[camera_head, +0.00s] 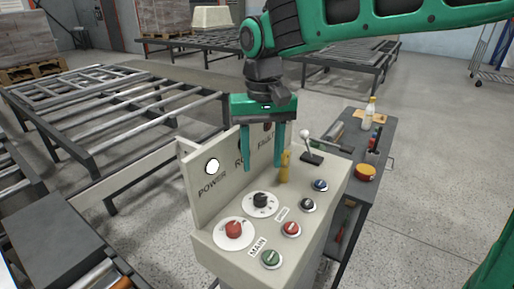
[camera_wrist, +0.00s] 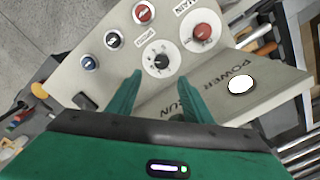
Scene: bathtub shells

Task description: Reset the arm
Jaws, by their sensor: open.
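My green gripper (camera_head: 264,150) is open and empty above the control panel (camera_head: 222,253), in front of its upright label board (camera_head: 228,158). In the wrist view the two green fingers of my gripper (camera_wrist: 160,98) stand apart, pointing toward the black dial (camera_wrist: 158,62). The head view shows the black dial (camera_head: 261,200), a red knob (camera_head: 233,229) and several push buttons, such as the green one (camera_head: 271,258). A yellow part (camera_head: 285,168) stands beside the right finger. A lever with a white ball (camera_head: 306,134) rises at the panel's back right. My fingers and wrist partly cover the board's lettering.
A dark cart (camera_head: 375,128) with a bottle (camera_head: 368,113) and tools stands right behind the panel. Roller conveyor frames (camera_head: 110,100) fill the left and back. Open grey floor (camera_head: 430,165) lies to the right.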

